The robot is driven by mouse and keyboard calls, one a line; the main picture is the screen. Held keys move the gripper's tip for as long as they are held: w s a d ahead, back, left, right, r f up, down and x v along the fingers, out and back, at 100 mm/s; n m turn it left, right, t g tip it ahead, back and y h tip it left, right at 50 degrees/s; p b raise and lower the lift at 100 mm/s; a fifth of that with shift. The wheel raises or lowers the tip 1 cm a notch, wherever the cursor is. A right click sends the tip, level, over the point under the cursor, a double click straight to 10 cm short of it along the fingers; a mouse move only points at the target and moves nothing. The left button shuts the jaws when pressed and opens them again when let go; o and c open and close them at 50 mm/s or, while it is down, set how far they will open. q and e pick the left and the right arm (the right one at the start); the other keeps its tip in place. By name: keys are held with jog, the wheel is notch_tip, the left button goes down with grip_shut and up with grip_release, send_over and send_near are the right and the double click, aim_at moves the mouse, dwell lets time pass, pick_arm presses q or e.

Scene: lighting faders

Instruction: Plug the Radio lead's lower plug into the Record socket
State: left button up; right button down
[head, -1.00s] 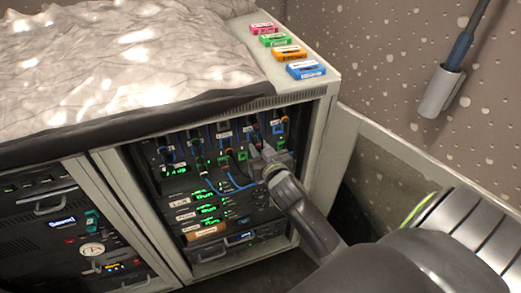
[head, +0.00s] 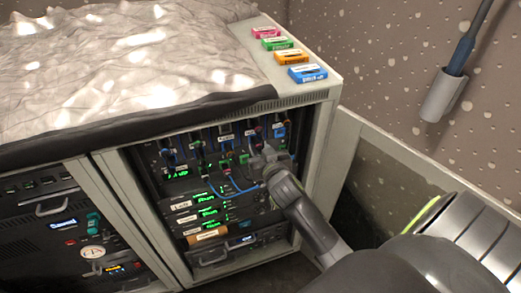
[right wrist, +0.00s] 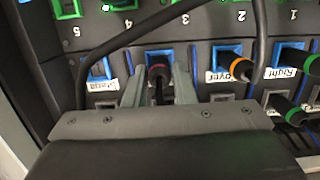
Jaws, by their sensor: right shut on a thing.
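My right gripper (right wrist: 158,88) is shut on a dark plug with a red ring (right wrist: 158,73). The plug is in front of a blue-framed socket (right wrist: 168,52), between the two fingers. I cannot tell whether it is seated. The socket's label is hidden by the gripper. In the head view my right gripper (head: 266,158) is at the right part of the patch panel (head: 183,150). The words Radio and Record cannot be read in either view. My left gripper is not in view.
Beside the held plug is an orange-ringed plug (right wrist: 240,68) at a socket labelled Player, and a green-ringed plug (right wrist: 285,108). A dark cable (right wrist: 105,45) curves across the panel. Coloured cassettes (head: 313,73) lie on the cabinet top. A grey holder (head: 443,95) hangs on the wall.

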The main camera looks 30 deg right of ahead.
jog(key=shift+r, duration=0.15)
jog(key=c, duration=1.6)
grip_release()
jog(key=shift+w, duration=0.1)
jog(key=o, duration=0.5)
jog(key=shift+w, duration=0.1)
jog(key=shift+v, duration=8.75)
